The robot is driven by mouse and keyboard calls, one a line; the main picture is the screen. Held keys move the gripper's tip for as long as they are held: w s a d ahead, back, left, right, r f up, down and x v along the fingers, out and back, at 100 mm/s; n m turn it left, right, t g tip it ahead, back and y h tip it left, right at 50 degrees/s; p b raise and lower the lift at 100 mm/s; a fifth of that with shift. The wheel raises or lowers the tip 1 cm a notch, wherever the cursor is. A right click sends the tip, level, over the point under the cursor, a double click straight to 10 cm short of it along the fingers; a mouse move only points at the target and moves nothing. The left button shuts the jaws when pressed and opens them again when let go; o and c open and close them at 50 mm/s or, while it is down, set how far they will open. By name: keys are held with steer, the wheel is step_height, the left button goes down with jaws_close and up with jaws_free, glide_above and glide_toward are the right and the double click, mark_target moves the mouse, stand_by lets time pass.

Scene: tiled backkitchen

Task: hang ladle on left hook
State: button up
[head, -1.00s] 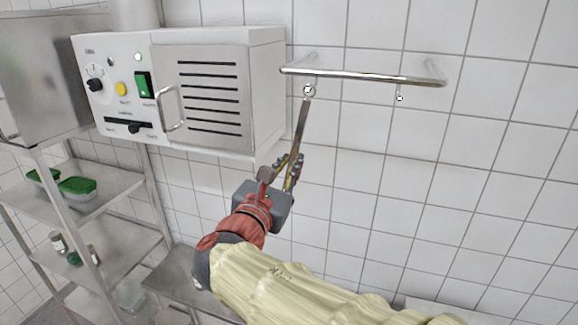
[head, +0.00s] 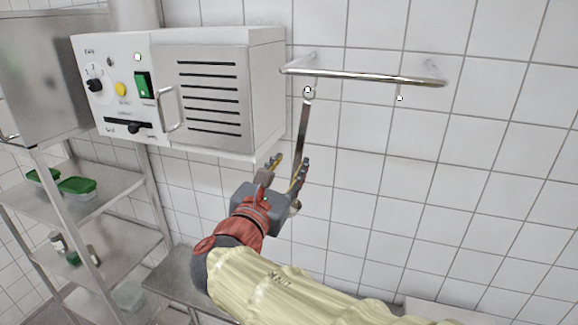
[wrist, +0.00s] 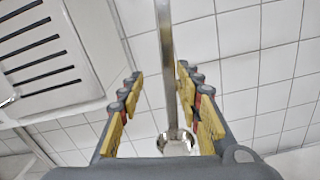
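The metal ladle (head: 303,125) hangs close to upright, its top end at the left hook (head: 308,91) of the wall rail (head: 365,77). The end appears to be on the hook, but the exact contact is too small to tell. My gripper (head: 289,163) is open just below the rail, its fingers apart. In the wrist view the ladle's handle (wrist: 166,60) runs up between the spread fingers (wrist: 158,76), nearer the right one, and its round bowl (wrist: 177,143) shows low between them. The bowl is mostly hidden behind my gripper in the head view.
The right hook (head: 400,98) on the rail is empty. A white machine (head: 265,95) with a door handle is on the left, close to my gripper. A steel shelf (head: 110,190) with green-lidded boxes stands further left. The tiled wall right of the ladle is clear.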

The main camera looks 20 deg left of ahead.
steer(key=s, duration=1.1)
steer(key=shift+s+a+f, duration=0.2)
steer(key=shift+a, duration=0.25)
steer(key=s+d+f+m+g+b, duration=0.45)
steer(key=d+f+m, duration=0.3)
steer(key=f, duration=0.55)
steer(key=s+d+f+m+g+y+b, duration=0.1)
steer(key=s+d+f+m+g+b, duration=0.5)
steer(key=f, duration=0.7)
steer(key=s+d+f+m+g+b, duration=0.2)
steer(key=d+f+m+g+b, duration=0.15)
steer(key=d+f+m, duration=0.75)
steer(key=s+d+f+m+t+b, duration=0.1)
steer(key=d+f+m+b, duration=0.7)
steer(key=d+f+b, duration=0.3)
steer(key=f+b, duration=0.1)
steer(key=b, duration=0.2)
steer(key=shift+f+y, duration=0.3)
steer(key=shift+f, duration=0.1)
